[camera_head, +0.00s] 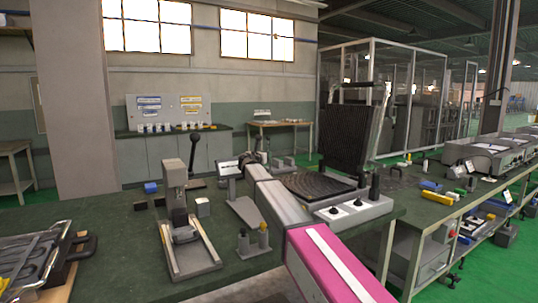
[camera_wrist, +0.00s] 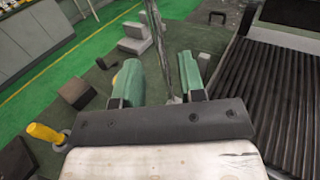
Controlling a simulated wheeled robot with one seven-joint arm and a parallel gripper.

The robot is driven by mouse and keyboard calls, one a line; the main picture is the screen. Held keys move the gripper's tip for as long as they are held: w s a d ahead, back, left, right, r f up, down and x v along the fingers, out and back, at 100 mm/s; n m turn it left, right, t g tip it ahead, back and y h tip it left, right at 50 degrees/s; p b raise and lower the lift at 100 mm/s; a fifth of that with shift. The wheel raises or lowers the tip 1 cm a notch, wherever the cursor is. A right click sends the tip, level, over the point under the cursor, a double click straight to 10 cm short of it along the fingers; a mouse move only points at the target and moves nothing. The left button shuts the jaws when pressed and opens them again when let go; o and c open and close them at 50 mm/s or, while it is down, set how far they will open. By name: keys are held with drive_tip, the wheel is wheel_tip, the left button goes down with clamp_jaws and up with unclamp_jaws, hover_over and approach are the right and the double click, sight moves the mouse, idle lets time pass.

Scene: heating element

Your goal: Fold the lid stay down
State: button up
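The grill (camera_head: 352,208) stands on the dark green bench, its ribbed lid (camera_head: 347,135) raised upright above the ribbed lower plate (camera_head: 318,185). In the wrist view, the ribbed plate (camera_wrist: 270,100) fills the right side. A thin grey metal bar (camera_wrist: 159,40), apparently the lid stay, runs upright between the two green fingers of my gripper (camera_wrist: 163,65). The fingers are apart, with a gap beside the bar; I cannot tell whether either touches it. In the head view, my arm hides the grill's left side, and I cannot make out the stay there.
A lever press (camera_head: 182,225) stands left of the grill. Small posts (camera_head: 263,237) stand in front of it, and a yellow-handled tool (camera_wrist: 45,134) shows in the wrist view. A second bench (camera_head: 440,205) with small parts is at the right. A tool tray (camera_head: 35,262) lies front left.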

drive_tip(key=x, duration=0.4)
drive_tip(key=shift+w+d, duration=0.15)
drive_tip(key=shift+w, duration=0.2)
clamp_jaws()
drive_tip(key=shift+d, duration=0.1)
